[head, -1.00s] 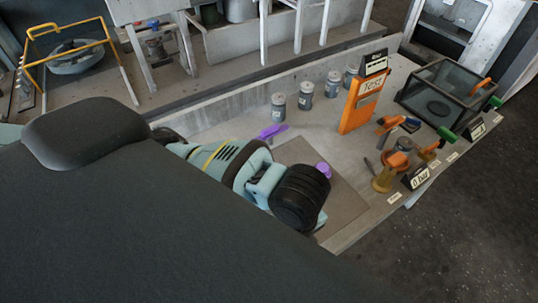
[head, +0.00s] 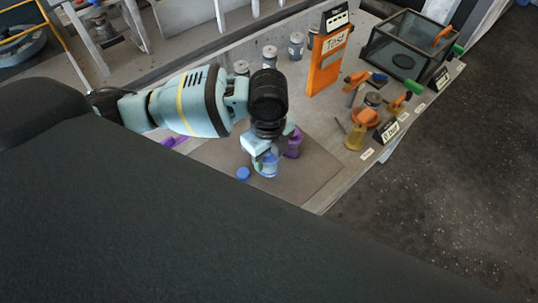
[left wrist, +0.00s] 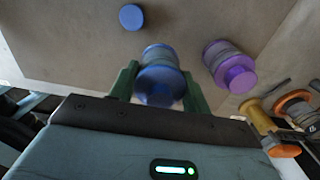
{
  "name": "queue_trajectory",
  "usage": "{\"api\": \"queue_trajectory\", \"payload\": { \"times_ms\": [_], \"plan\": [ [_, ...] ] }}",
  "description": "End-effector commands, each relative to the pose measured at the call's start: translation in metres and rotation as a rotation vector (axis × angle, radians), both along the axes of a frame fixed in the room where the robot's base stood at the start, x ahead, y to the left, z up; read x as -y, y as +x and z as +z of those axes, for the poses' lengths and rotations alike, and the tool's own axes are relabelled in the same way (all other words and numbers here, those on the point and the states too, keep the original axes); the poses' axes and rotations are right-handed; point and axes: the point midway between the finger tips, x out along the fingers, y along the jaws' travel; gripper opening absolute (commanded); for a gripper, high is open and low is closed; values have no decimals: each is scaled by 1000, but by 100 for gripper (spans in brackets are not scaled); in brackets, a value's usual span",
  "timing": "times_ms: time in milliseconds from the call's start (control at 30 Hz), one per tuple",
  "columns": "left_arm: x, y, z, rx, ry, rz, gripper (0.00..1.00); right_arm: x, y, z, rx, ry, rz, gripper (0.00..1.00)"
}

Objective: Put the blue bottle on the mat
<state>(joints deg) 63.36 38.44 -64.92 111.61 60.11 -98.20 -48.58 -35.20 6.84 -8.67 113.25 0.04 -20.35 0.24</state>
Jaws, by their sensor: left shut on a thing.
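My left gripper (head: 264,160) is shut on the blue bottle (head: 268,166) over the brown mat (head: 310,184). In the left wrist view, the green fingers (left wrist: 161,88) stand on both sides of the blue bottle (left wrist: 160,65). I cannot tell whether its base touches the mat. A purple bottle (head: 293,145) stands on the mat just right of the gripper, and it also shows in the left wrist view (left wrist: 230,64). A round blue disc (head: 243,173) lies on the mat, left of the blue bottle, apart from it. My right gripper is out of view.
Grey canisters (head: 270,56) stand along the back of the table. An orange "Test" stand (head: 327,62) and a dark glass-sided box (head: 408,50) are farther right. Orange-handled tools (head: 366,117) and small signs line the right edge. Purple pieces (head: 172,142) lie left of the mat.

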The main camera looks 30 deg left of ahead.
Motion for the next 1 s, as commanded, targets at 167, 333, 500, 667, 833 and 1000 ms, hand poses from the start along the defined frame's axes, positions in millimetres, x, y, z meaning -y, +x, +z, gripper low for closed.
{"api": "queue_trajectory", "payload": {
  "times_ms": [167,333,500,667,833,1000],
  "plan": [
    [-2,4,0,1,0,-1,17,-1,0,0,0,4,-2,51],
    [-5,11,-1,0,1,2,17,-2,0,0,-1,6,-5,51],
    [-8,15,-22,-3,2,0,17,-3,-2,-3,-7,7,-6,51],
    [-8,15,-36,2,1,0,17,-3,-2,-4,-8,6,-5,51],
    [-8,16,-36,4,1,-1,17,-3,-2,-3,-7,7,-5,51],
    [-8,15,-39,2,0,-1,17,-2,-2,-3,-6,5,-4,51]
  ]
}}
